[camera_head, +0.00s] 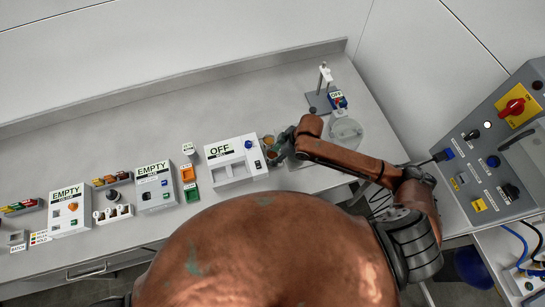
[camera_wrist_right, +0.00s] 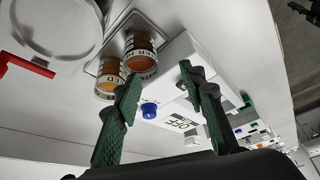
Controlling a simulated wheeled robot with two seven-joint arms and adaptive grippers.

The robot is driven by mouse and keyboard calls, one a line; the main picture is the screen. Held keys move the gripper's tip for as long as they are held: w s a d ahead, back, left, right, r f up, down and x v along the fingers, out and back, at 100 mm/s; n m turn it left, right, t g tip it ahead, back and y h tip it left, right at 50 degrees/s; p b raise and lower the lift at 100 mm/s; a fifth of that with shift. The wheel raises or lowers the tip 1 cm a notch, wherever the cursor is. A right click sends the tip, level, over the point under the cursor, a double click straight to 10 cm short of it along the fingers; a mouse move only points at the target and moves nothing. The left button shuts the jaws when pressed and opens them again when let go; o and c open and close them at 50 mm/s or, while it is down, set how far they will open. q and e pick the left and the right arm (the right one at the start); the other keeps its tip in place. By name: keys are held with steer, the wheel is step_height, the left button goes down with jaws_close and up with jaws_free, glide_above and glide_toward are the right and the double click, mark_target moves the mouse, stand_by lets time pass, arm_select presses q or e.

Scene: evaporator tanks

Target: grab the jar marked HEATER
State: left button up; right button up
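Two small jars with orange-brown contents stand side by side on a small tray (camera_wrist_right: 118,25), right of the OFF box. One jar (camera_wrist_right: 143,52) has a partly readable label with letters like "ER ME"; the other jar (camera_wrist_right: 108,80) shows "ED". I cannot read HEATER in full on either. In the head view the jars (camera_head: 268,141) sit just left of my right gripper (camera_head: 282,148). In the right wrist view my right gripper (camera_wrist_right: 160,74) is open and empty, its fingers apart, with the jars beyond the left finger, which partly overlaps the "ED" jar. My left gripper is not in view.
The white OFF box (camera_head: 235,160) stands close left of the jars. A stand (camera_head: 322,92) and a round glass dish (camera_head: 345,132) are behind and right. EMPTY boxes (camera_head: 156,186) line the bench leftward. A grey control panel (camera_head: 500,150) is far right.

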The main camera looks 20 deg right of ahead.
mark_target(272, 156)
steer(key=shift+w+a+f+p, duration=0.15)
steer(key=shift+w+f, duration=0.35)
steer(key=shift+f, duration=0.7)
steer(key=shift+w+d+f+p, duration=0.1)
steer(key=shift+w+f+p, duration=0.35)
steer(key=shift+f, duration=0.7)
steer(key=shift+w+a+f+p, duration=0.1)
steer(key=shift+w+f, duration=0.5)
steer(key=shift+f, duration=0.6)
steer(key=c, duration=1)
